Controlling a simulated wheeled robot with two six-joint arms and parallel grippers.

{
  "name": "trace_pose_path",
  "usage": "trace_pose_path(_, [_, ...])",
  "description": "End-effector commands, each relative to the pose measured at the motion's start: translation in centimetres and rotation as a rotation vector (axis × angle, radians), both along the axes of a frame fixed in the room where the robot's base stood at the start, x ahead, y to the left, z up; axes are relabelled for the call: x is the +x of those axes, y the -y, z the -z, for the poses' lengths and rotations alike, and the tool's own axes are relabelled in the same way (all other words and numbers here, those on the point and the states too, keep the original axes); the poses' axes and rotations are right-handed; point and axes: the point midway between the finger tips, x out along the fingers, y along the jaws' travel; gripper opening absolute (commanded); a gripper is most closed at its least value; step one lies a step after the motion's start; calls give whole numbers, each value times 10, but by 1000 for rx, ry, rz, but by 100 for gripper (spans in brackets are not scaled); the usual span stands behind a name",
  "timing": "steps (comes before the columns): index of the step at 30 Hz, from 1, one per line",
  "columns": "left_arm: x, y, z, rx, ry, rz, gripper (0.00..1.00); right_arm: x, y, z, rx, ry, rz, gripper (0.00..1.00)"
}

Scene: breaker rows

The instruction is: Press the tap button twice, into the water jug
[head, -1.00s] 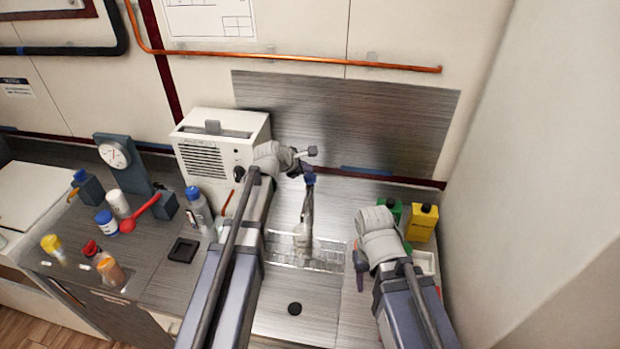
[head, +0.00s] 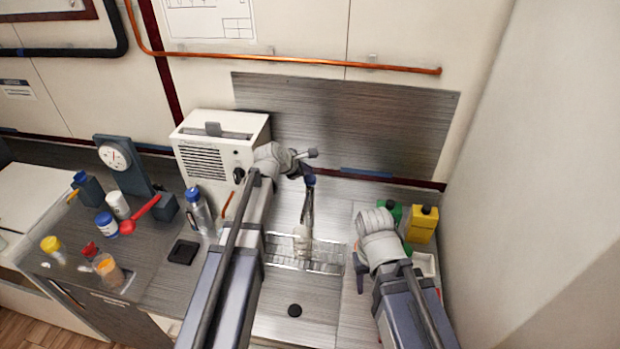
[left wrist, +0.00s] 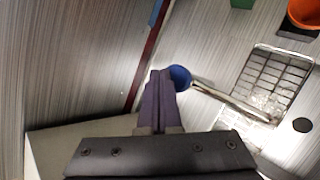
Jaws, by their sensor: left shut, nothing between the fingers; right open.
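The tap (head: 307,208) stands over the sink, with a round blue button (head: 310,181) on top. In the left wrist view the button (left wrist: 180,76) is right beside my fingertips. My left gripper (head: 306,173) is shut and empty at the button; I cannot tell whether it touches or presses it. The clear water jug (head: 302,242) is under the spout on the wire rack, partly hidden by the tap; it also shows blurred in the left wrist view (left wrist: 262,104). Its water level cannot be read. My right gripper (head: 361,272) is open to the right of the sink.
A wire rack (head: 330,258) lies in the sink, with a dark drain (head: 294,310) nearer me. A white vented box (head: 205,150) stands left of the tap. Yellow (head: 423,224) and green containers stand at the right. Bottles and a red scoop (head: 140,215) are on the left counter.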

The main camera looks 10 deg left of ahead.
Motion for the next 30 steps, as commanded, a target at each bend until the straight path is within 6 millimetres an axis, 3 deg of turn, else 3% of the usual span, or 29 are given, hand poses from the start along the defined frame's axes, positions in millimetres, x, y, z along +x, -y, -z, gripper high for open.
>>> trace_pose_path(20, [0,0,0,0,0,0,0,0,0,0,0,0,0,50])
trace_pose_path(30, [0,0,9,0,0,0,0,0,0,9,0,0,0,50])
